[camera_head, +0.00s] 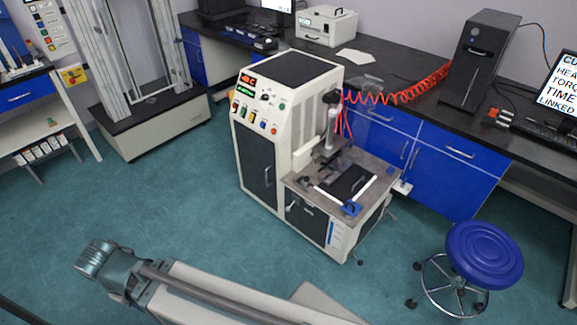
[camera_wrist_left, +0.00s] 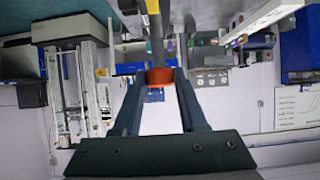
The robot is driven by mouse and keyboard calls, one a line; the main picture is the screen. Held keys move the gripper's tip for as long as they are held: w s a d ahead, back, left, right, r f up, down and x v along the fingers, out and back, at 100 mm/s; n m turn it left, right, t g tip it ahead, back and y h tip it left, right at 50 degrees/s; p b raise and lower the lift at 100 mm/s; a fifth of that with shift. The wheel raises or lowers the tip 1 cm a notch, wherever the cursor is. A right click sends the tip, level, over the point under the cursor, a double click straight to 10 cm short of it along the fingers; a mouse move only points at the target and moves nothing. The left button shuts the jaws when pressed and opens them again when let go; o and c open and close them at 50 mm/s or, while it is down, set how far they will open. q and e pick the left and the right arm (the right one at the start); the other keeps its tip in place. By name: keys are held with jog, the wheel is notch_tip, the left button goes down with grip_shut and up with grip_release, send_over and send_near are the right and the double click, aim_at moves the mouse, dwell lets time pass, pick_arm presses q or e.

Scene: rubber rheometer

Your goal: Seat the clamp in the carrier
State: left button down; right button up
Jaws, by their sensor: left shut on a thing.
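In the left wrist view my left gripper (camera_wrist_left: 160,82) is shut on a small orange-red part (camera_wrist_left: 160,76), held between the tips of its two dark fingers. Its full shape is hidden, and I cannot tell whether it is the clamp. A dark rod with a yellow part (camera_wrist_left: 153,8) stands just beyond it; whether they touch is unclear. In the head view the white rheometer (camera_head: 290,120) has a front platform (camera_head: 300,178) with pale rails and a blue block (camera_head: 351,208) at its front corner. I cannot pick out the carrier for sure. My right gripper is in neither view.
One of my arm links crosses the bottom of the head view. A blue stool (camera_head: 484,252) stands right of the rheometer. Behind it runs a dark bench (camera_head: 400,95) with a black computer tower (camera_head: 480,60) and a red coiled hose (camera_head: 410,92).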

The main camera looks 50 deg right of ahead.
pick_arm(q)
jog(key=shift+r+p, duration=1.8)
jog(key=shift+r, duration=0.35)
jog(key=shift+f, duration=0.1)
